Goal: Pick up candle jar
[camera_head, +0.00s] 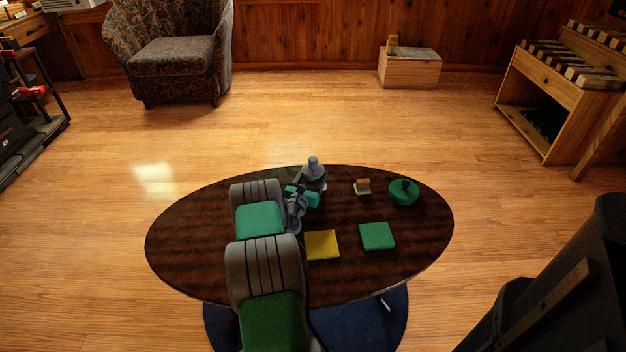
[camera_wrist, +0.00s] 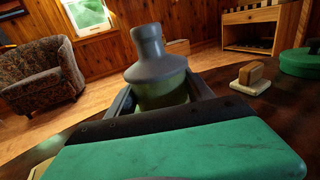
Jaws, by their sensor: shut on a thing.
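The candle jar (camera_head: 313,173) has a grey, bottle-like top and stands upright at the far side of the oval dark table (camera_head: 190,250). In the wrist view the jar (camera_wrist: 155,70) shows its grey top and a greenish lower body. My gripper (camera_head: 308,192) is shut on the jar, with a finger on each side of its body. The jar's base is hidden behind the green part of my gripper, so I cannot tell whether it touches the table.
Right of the jar are a small wood-and-white block (camera_head: 363,187) and a round green lidded object (camera_head: 404,192). A yellow square (camera_head: 322,245) and a green square (camera_head: 377,236) lie nearer. An armchair (camera_head: 175,55) and wooden box (camera_head: 409,70) stand beyond open floor.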

